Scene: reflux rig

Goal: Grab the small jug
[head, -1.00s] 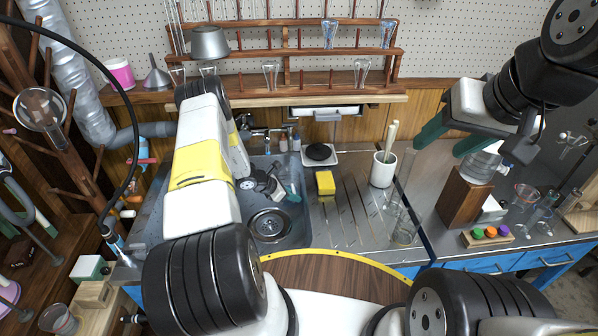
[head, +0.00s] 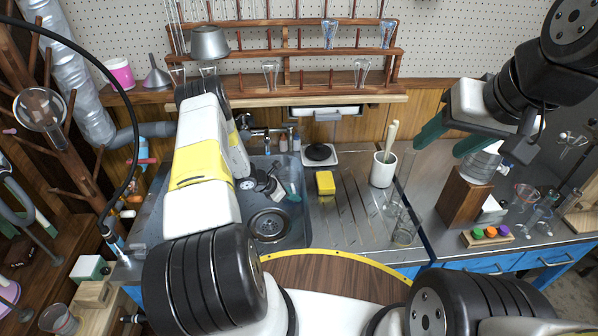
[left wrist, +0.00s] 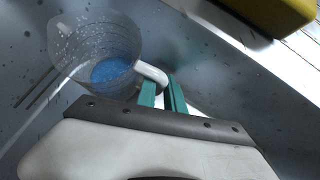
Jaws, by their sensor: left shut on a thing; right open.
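The small jug (left wrist: 105,55) is clear with graduation marks and a blue patch showing at its bottom. In the left wrist view it is in the grey sink, with its pale handle (left wrist: 152,73) towards my gripper. My left gripper (left wrist: 163,88) has its green fingers shut on the handle. In the head view my left gripper (head: 288,188) is low in the sink (head: 230,228), and the jug is hard to make out there. My right gripper (head: 441,148) is open and empty above the right bench.
A yellow sponge (head: 325,182) lies right of the sink. A white mortar with pestle (head: 383,168) and clear glassware (head: 404,232) stand farther right. A wooden block (head: 462,200) is below my right gripper. A tap (head: 262,133) is behind the sink.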

